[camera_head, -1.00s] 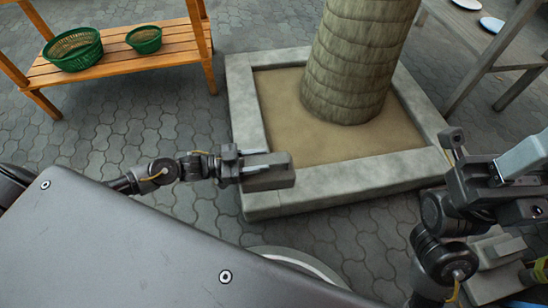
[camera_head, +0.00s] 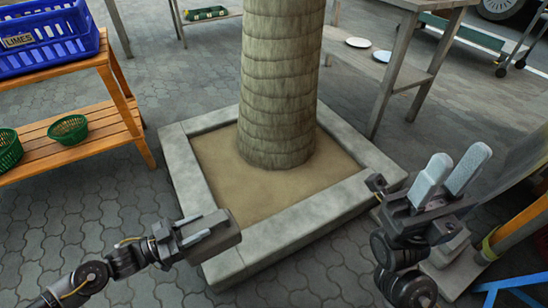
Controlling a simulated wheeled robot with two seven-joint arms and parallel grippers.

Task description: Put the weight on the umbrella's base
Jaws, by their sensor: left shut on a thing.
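My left gripper (camera_head: 192,233) is shut on a grey rectangular block (camera_head: 222,238), which appears to be the weight. It holds the block in front of the near left side of the stone planter. My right gripper (camera_head: 449,177) is at the right, its two pale finger pads pointing up and apart, with nothing between them. Pale grey slabs (camera_head: 447,262) lie low on the paving below the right gripper.
A square stone planter (camera_head: 183,165) with a thick trunk (camera_head: 278,90) fills the middle. A wooden shelf (camera_head: 90,140) with green baskets and a blue crate (camera_head: 45,38) stands at the left. Paving is clear at front centre.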

